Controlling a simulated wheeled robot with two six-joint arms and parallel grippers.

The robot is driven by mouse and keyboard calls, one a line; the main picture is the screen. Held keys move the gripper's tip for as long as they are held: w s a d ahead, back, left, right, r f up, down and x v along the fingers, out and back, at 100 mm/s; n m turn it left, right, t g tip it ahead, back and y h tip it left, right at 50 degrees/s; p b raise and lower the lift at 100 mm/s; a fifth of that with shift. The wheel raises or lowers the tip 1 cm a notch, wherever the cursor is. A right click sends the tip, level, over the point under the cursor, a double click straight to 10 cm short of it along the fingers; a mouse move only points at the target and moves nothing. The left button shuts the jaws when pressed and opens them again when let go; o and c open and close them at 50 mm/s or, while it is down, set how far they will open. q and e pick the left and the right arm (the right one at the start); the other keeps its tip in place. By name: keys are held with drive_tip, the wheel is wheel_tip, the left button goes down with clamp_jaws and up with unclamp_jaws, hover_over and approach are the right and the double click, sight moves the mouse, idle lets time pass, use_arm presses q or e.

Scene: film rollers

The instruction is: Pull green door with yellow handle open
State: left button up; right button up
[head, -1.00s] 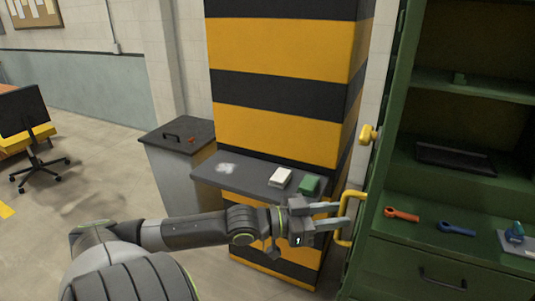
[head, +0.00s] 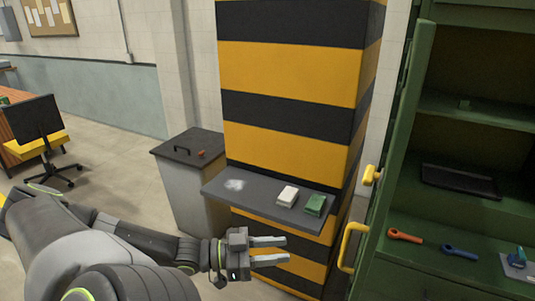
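The green door (head: 392,145) stands swung open at the left side of the green cabinet and shows nearly edge-on. Its yellow handle (head: 350,248) sticks out from its left face. A smaller yellow latch or knob (head: 371,176) sits above the handle. My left gripper (head: 287,250) is open and empty, with its fingers pointing right toward the handle. A clear gap separates the fingertips from the handle. My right gripper does not show.
The cabinet shelf (head: 420,226) holds a red-orange tool and a blue tool. A striped pillar (head: 290,70) with a small grey ledge (head: 240,190) stands behind my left gripper. A grey bin (head: 185,185) stands left of it. Open floor lies farther left.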

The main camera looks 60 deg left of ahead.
use_arm(q)
drive_tip(key=shift+v, duration=0.8)
